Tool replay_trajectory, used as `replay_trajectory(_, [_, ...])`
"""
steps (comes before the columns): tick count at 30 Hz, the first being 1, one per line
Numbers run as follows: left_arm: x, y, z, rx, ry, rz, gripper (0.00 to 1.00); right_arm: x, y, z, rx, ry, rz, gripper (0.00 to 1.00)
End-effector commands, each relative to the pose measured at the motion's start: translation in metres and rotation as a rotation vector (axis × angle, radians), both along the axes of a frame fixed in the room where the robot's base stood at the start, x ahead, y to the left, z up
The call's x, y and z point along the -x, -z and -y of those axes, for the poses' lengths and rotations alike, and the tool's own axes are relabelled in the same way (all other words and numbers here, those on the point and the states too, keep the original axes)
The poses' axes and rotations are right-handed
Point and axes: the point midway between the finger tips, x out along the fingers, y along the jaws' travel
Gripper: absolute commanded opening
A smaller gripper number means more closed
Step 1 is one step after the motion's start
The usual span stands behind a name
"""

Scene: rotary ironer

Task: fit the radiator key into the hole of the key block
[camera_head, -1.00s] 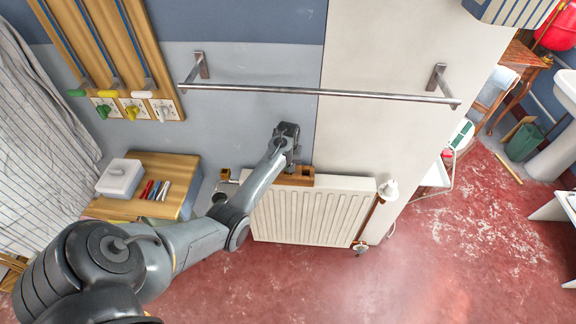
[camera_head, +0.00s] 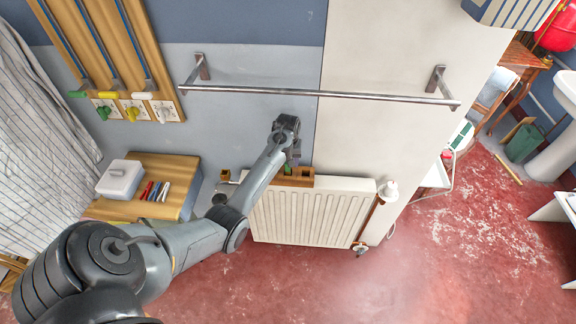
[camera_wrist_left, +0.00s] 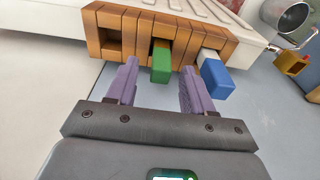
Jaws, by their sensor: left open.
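My left gripper (camera_head: 294,156) is above the wooden rack (camera_head: 300,178) on top of the radiator. In the left wrist view its two purple fingers (camera_wrist_left: 160,86) are open. A green-ended piece (camera_wrist_left: 161,62) sits in a slot of the rack (camera_wrist_left: 112,17), in line with the gap between the fingers. A blue-ended piece (camera_wrist_left: 217,78) sits in a slot to its right, beside the right finger. The leftmost slot is empty. I cannot tell which piece is the radiator key. A small brown block with a dark opening (camera_head: 225,174), possibly the key block, is left of the rack. My right gripper is not in view.
The white radiator (camera_head: 308,214) stands below the rack. A metal rail (camera_head: 320,94) crosses the wall above my left gripper. A wooden table (camera_head: 168,170) with a white box (camera_head: 120,178) and several coloured pens is at the left.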

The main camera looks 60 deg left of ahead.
Motion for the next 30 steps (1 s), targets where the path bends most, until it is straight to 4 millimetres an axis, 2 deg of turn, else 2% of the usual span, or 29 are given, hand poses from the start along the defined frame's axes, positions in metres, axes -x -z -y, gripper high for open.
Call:
replay_trajectory(6, [0.003, -0.041, 0.003, -0.002, -0.002, 0.002, 0.52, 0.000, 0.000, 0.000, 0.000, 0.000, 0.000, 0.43])
replay_trajectory(12, [0.004, -0.068, 0.006, -0.002, -0.001, 0.001, 0.52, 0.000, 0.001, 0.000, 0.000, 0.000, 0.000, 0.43])
replay_trajectory(16, [0.007, -0.073, 0.010, -0.011, 0.014, -0.004, 0.52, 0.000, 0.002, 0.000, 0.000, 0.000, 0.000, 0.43])
replay_trajectory(20, [0.015, -0.063, 0.028, -0.060, 0.090, -0.018, 0.52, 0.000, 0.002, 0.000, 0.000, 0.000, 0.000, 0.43])
replay_trajectory(23, [0.029, -0.045, 0.058, -0.122, 0.209, -0.031, 0.52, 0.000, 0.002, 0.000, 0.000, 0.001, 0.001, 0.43])
replay_trajectory(26, [0.051, -0.023, 0.103, -0.180, 0.375, -0.040, 0.52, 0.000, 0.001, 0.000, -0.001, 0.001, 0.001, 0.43])
replay_trajectory(30, [0.095, -0.001, 0.183, -0.218, 0.631, -0.022, 0.52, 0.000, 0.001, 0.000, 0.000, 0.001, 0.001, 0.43])
